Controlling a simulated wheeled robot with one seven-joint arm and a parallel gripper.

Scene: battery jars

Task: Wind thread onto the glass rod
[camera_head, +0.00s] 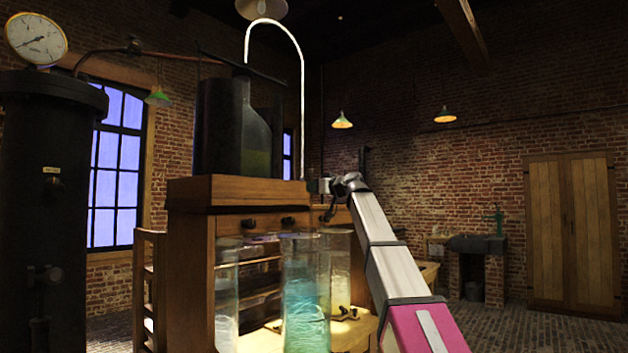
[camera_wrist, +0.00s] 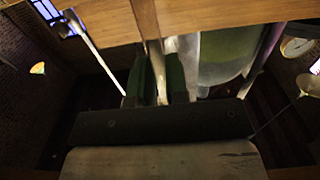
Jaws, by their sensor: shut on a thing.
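My gripper (camera_wrist: 156,78) shows two dark green fingers in the wrist view. They are shut on a narrow pale thing (camera_wrist: 157,85) between them, largely hidden by the fingers; I cannot tell for sure what it is. In the head view my gripper (camera_head: 345,186) is at the right end of the wooden cabinet's upper part, its fingers hard to make out. I cannot clearly pick out the glass rod or the thread in either view.
The wooden cabinet (camera_head: 190,250) bears a large dark bottle (camera_head: 226,125) and a white curved tube (camera_head: 302,75). Tall glass jars, one with blue liquid (camera_head: 305,300), stand in front. A dark cylinder with a gauge (camera_head: 36,38) is at left. The floor at right is open.

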